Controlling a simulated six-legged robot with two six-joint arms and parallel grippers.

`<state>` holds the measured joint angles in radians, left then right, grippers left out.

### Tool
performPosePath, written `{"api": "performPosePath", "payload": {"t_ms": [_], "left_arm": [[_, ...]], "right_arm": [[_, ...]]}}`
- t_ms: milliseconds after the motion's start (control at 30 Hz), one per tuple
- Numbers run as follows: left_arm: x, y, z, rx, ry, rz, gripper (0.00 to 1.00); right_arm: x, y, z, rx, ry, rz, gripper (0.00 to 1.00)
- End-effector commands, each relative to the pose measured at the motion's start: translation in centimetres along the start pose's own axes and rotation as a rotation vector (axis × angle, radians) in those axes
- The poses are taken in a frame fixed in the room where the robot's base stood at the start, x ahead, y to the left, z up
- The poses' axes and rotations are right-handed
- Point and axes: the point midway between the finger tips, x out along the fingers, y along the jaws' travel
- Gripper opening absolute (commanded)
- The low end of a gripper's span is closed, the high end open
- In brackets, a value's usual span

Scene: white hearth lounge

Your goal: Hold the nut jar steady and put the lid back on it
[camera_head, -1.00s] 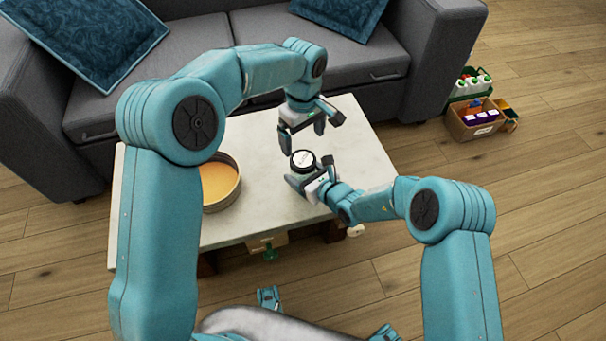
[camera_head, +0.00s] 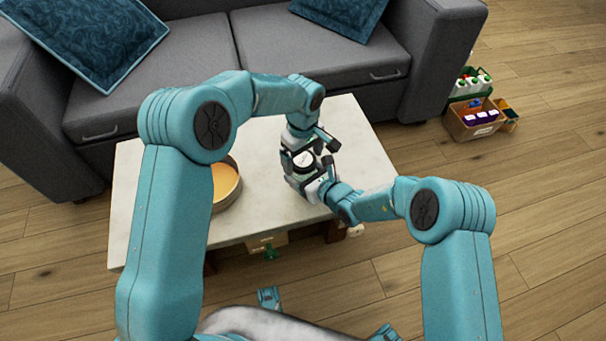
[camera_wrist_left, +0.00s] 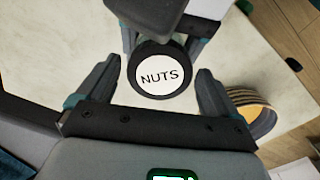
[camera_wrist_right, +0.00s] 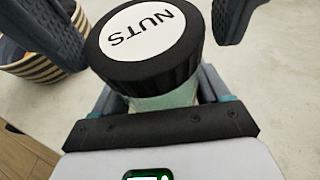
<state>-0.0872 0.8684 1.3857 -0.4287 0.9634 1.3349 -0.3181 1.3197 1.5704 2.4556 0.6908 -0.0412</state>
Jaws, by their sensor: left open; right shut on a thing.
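The nut jar (camera_wrist_right: 165,101) shows pale greenish glass under its lid in the right wrist view. The black lid (camera_wrist_right: 150,45), with a white NUTS label, sits on top of the jar; whether it is screwed down I cannot tell. The lid also shows from above in the left wrist view (camera_wrist_left: 160,70). My right gripper (camera_head: 308,180) is shut on the jar below the lid. My left gripper (camera_head: 304,152) is open just above the jar, with one finger on each side of the lid and visible gaps between in the left wrist view.
The jar is over a pale table (camera_head: 260,215). A round striped container (camera_head: 226,186) with an orange inside stands to the left. A grey sofa (camera_head: 260,60) is behind the table. Boxes of bottles and goods (camera_head: 475,120) stand on the floor at right.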

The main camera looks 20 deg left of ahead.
Motion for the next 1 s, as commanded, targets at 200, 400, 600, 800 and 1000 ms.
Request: {"api": "performPosePath", "payload": {"t_ms": [200,400,600,800,1000], "left_arm": [[-0.01,0.00,0.01,0.000,0.000,0.000,0.77],[-0.03,0.00,0.02,0.003,0.000,0.000,0.37],[-0.01,0.00,0.03,0.257,-0.001,-0.001,0.36],[0.01,0.00,0.03,0.554,-0.001,-0.001,0.36],[0.01,-0.01,0.03,0.601,-0.001,-0.001,0.36]], "right_arm": [[0.00,-0.01,0.06,0.000,-0.001,0.000,0.00],[0.00,-0.02,0.06,0.000,-0.001,0.000,0.00],[0.00,-0.03,0.07,0.000,-0.001,-0.001,0.00],[0.00,-0.04,0.06,0.000,-0.001,-0.001,0.00],[0.00,-0.05,0.07,0.000,-0.001,-0.001,0.00]]}}
